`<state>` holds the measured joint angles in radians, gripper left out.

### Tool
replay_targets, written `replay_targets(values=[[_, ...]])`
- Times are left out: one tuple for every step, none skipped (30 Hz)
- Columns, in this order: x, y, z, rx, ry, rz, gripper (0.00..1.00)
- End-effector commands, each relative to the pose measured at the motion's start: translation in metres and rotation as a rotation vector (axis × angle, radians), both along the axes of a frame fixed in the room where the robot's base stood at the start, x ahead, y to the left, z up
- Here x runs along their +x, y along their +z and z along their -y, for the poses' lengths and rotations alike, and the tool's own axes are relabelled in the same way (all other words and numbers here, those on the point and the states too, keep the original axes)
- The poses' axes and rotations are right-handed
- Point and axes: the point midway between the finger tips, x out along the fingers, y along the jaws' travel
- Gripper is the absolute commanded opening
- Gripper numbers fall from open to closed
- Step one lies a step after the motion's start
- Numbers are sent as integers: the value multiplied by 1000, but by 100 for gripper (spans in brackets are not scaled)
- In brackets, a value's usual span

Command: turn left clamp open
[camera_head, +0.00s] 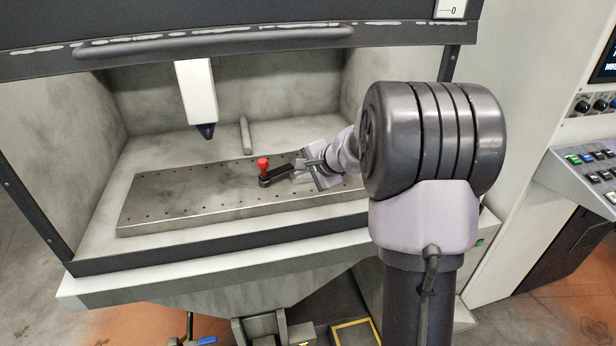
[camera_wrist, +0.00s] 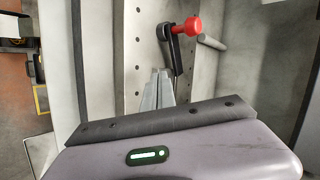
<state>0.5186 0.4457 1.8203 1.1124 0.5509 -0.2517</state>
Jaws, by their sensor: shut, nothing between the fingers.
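One clamp shows on the metal plate, a black lever (camera_head: 277,174) with a red knob (camera_head: 263,163) standing at its left end. In the wrist view the black lever (camera_wrist: 175,48) and red knob (camera_wrist: 193,25) are at the top, past the fingertips. My gripper (camera_head: 298,170) reaches in from the right at the lever's right end. In the wrist view its fingers (camera_wrist: 159,73) are together and empty, just beside the lever's near end. I cannot tell whether they touch it. My arm hides the plate's right end, and no second clamp shows.
The perforated plate (camera_head: 180,205) lies on the floor of an open cabinet. A white column with a dark tip (camera_head: 197,95) hangs above the plate at left. A grey bar (camera_head: 246,135) lies behind it. The plate's left half is clear.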

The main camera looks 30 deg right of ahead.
Motion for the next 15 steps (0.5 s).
replay_targets(values=[[7, -10, -1, 2, 1, -1, 0], [12, -15, -2, 2, 1, -2, 0], [19, -21, -3, 1, 1, -2, 0], [23, -25, -3, 1, 1, -2, 0], [28, -29, -4, 2, 1, -2, 0], [34, -31, -4, 2, 1, -1, 0], [40, -28, -5, 1, 2, -1, 0], [45, -27, -6, 1, 2, -1, 0], [51, -27, -6, 0, 1, 0, 0], [55, -27, -7, -1, 2, -1, 0], [58, -27, -7, 1, 1, -1, 0], [62, -27, -7, 1, 1, 0, 0], [64, -27, -7, 1, 1, -1, 0], [66, -27, -7, 0, 0, -1, 0], [68, -28, -8, 1, -1, -1, 0]])
